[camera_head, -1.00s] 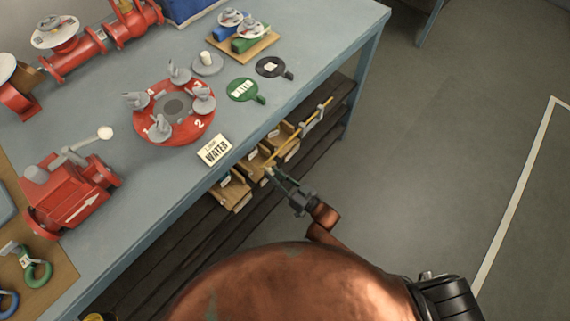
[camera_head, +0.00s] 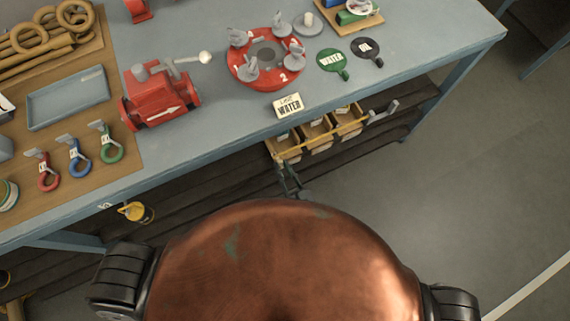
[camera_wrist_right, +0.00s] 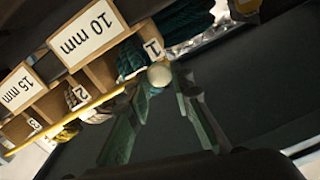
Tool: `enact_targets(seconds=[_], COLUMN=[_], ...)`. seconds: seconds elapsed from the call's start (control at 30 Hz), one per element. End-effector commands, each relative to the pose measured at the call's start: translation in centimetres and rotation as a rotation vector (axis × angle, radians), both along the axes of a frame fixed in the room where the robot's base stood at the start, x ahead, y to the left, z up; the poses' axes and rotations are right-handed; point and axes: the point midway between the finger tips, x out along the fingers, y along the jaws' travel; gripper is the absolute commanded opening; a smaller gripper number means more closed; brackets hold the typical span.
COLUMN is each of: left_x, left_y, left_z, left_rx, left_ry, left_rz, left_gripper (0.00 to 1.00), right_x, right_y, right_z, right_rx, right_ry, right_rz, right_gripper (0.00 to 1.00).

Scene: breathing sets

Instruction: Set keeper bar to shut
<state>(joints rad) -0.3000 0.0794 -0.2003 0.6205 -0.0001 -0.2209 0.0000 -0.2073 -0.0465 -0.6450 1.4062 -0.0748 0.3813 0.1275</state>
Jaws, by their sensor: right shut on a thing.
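The keeper bar (camera_head: 325,141) is a thin yellow bar running slantwise across the fronts of the wooden bins (camera_head: 318,137) under the bench. In the right wrist view the bar (camera_wrist_right: 75,115) passes in front of the bins and ends at a pale round knob (camera_wrist_right: 158,75). My right gripper (camera_head: 285,166) is at the bar's near left end, partly hidden by my own body. In the right wrist view its fingers (camera_wrist_right: 160,88) are on either side of the knob, shut on it. My left gripper is not in view.
A grey bracket (camera_head: 382,112) stands at the right end of the bins. The floor at the right is clear.

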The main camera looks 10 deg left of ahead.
Motion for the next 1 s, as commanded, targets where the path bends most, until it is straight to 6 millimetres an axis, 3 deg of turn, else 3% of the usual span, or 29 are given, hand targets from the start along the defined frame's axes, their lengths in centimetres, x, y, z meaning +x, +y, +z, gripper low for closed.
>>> enact_targets(seconds=[0.27,0.3,0.57,0.87,1.0], left_x=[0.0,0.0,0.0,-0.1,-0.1], left_y=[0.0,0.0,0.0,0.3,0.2], left_z=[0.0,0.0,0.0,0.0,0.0], left_rx=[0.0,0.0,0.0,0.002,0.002], left_ry=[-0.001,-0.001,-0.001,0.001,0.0], left_rz=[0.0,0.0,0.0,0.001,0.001], left_gripper=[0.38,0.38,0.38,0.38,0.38], right_x=[-0.1,-0.1,0.0,0.0,0.0], right_y=[-0.1,-0.1,0.0,0.0,0.0], right_z=[-0.1,-0.1,-0.1,0.2,1.5], right_rx=[-0.001,-0.001,-0.001,0.0,0.001], right_ry=[0.001,0.001,0.001,0.0,-0.001], right_rz=[-0.001,-0.001,0.0,0.001,0.001], right_gripper=[0.0,0.21,0.38,0.38,0.38])
